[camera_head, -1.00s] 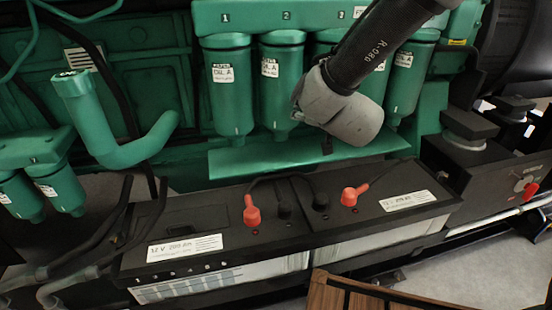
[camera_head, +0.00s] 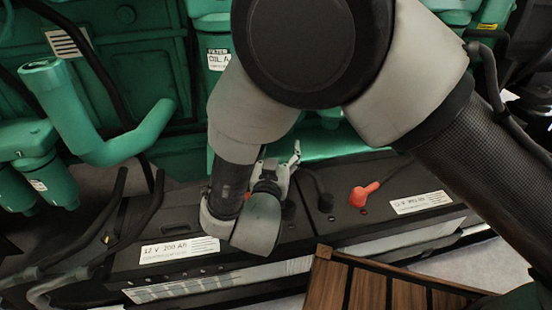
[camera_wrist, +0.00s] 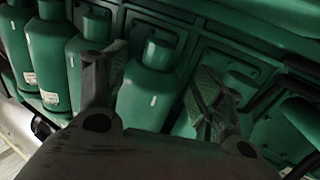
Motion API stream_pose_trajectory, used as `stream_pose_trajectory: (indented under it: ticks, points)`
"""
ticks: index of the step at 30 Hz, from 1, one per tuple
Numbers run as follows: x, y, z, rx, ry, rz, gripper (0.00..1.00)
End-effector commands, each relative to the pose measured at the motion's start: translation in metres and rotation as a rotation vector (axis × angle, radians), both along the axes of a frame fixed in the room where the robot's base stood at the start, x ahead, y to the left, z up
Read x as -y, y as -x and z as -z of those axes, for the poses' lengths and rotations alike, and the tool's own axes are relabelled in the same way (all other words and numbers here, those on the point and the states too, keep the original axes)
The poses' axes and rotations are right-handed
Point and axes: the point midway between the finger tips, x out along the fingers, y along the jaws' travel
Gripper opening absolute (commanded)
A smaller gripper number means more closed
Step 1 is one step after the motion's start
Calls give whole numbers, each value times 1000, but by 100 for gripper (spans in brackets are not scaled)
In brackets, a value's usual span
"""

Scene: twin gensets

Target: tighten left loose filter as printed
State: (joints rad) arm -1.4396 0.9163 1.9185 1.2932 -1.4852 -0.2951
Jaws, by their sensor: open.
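Green cylindrical filters hang in a row in the head view. One filter with a printed label (camera_head: 217,85) shows left of my arm, and most of the others are hidden behind it. A pair of green filters (camera_head: 40,180) hangs at the far left. My gripper (camera_head: 292,160) is in front of and below the row, above the batteries, partly hidden by my wrist. In the wrist view its two fingers (camera_wrist: 150,75) are spread apart and hold nothing. A green filter (camera_wrist: 146,98) appears between them, with several others (camera_wrist: 48,50) to the left. I cannot tell which filter is loose.
Two black batteries (camera_head: 185,225) stand below the filters, with a red terminal cap (camera_head: 361,194) on the right one. A thick green pipe (camera_head: 110,150) bends at the left. Black cables (camera_head: 95,225) run at lower left. A slatted wooden surface (camera_head: 375,290) lies at the bottom.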

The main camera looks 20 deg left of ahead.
Motion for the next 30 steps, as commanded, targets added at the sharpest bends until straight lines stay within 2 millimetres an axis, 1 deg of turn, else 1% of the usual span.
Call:
stream_pose_trajectory:
  ticks: [1, 9, 21, 26, 30]
  points:
    - [0, -9, 0, 0, -1, 3, 68]
    - [-7, -54, 0, -1, -1, 3, 68]
    - [-17, -113, 0, 0, -1, 2, 68]
    - [-15, -112, 5, -2, 6, -194, 68]
    - [-15, -113, 5, -3, 5, -363, 68]
